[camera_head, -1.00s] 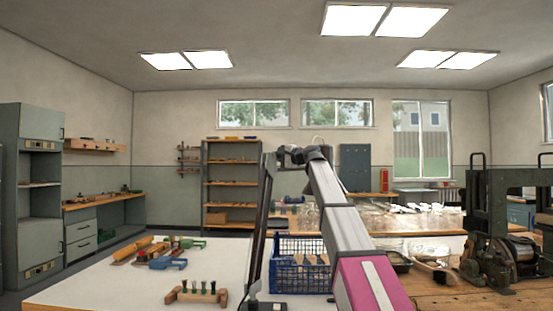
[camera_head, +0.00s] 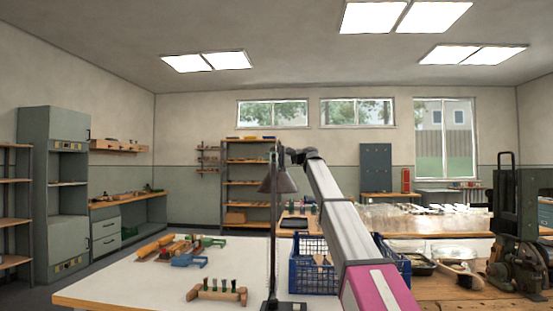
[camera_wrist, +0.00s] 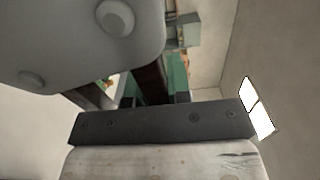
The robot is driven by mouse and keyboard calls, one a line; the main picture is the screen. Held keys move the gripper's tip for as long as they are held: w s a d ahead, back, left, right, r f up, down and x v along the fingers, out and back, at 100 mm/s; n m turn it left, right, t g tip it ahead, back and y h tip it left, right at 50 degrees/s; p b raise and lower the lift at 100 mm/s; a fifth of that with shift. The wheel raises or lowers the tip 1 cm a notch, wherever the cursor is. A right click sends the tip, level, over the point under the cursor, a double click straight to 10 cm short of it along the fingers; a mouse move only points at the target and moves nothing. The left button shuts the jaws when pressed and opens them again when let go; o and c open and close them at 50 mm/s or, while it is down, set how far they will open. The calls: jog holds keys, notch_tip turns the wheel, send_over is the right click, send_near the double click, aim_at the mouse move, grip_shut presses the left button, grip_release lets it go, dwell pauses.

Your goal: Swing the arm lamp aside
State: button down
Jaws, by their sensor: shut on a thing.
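The arm lamp stands on the white table in the head view, with its thin dark arm (camera_head: 273,235) upright from a dark base (camera_head: 283,304). Its conical dark shade (camera_head: 282,181) hangs at the upper part, just left of my raised arm. My gripper shows in the wrist view (camera_wrist: 154,86), shut around a dark strip that appears to be part of the lamp arm (camera_wrist: 150,80). In the head view my arm's end is near the lamp's top, and the fingers cannot be made out. A pale rounded body with knobs covers the wrist view's upper left.
A blue crate (camera_head: 308,275) stands close behind the lamp, partly hidden by my arm. A wooden block with dark tufts (camera_head: 217,293) and several tools (camera_head: 180,250) lie left on the white table (camera_head: 120,289). A dark machine (camera_head: 520,250) stands right.

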jog(key=shift+a+g, duration=0.3)
jog(key=c, duration=1.1)
grip_release()
jog(key=shift+o, duration=0.2)
jog(key=d, duration=1)
jog(key=shift+w+d, duration=0.2)
jog(key=shift+d, duration=0.2)
jog(key=shift+s, duration=0.1)
